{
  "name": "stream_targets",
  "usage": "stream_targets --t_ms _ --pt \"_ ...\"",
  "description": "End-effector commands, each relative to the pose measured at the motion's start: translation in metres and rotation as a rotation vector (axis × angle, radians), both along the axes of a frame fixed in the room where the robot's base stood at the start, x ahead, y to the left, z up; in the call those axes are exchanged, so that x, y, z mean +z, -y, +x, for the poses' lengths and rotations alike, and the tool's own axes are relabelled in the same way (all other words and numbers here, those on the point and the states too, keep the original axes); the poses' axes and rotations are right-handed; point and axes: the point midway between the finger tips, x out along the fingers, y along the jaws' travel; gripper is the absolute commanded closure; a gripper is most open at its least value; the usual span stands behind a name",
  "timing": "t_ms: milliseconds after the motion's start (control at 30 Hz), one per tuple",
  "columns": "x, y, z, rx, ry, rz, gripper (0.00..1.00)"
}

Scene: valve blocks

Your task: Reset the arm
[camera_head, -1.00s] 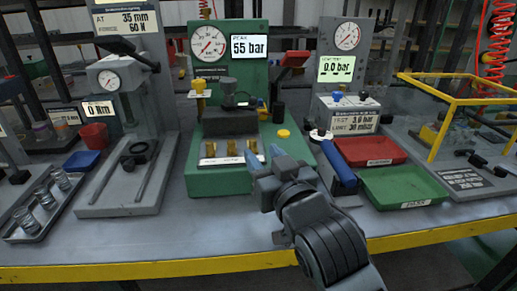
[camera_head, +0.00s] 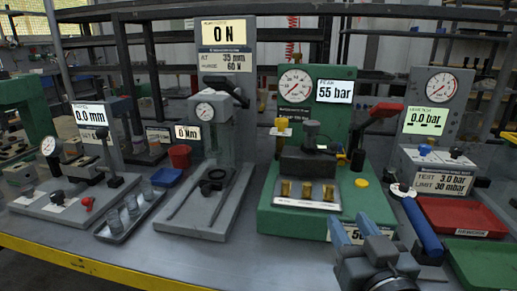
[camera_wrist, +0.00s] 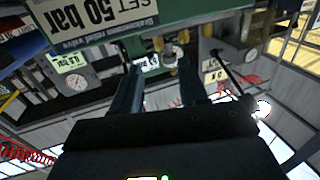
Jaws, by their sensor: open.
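My gripper (camera_head: 355,229) is at the bottom right of the head view, in front of the green press station (camera_head: 290,222). Its two blue-grey fingers stand apart with nothing between them. In the wrist view my gripper (camera_wrist: 158,92) also shows open and empty, its fingers pointing towards the green station's base (camera_wrist: 150,30) with the "SET 50 bar" label (camera_wrist: 85,15).
A blue-handled tool (camera_head: 420,225) lies right of my gripper, beside the red tray (camera_head: 465,217) and green tray (camera_head: 485,262). A grey spring tester (camera_head: 205,205) and a tray of springs (camera_head: 128,220) stand left. The yellow bench edge (camera_head: 90,268) runs along the front.

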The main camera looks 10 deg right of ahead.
Motion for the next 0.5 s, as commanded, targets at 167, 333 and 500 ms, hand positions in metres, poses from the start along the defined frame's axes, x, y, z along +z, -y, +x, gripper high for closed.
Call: stream_targets --t_ms 167,333,500 --pt "-0.023 -0.002 -0.042 0.017 -0.045 0.006 0.57" --pt "-0.044 -0.002 -0.101 0.035 -0.089 0.015 0.57" --pt "-0.054 0.000 -0.162 0.045 -0.132 0.021 0.57"
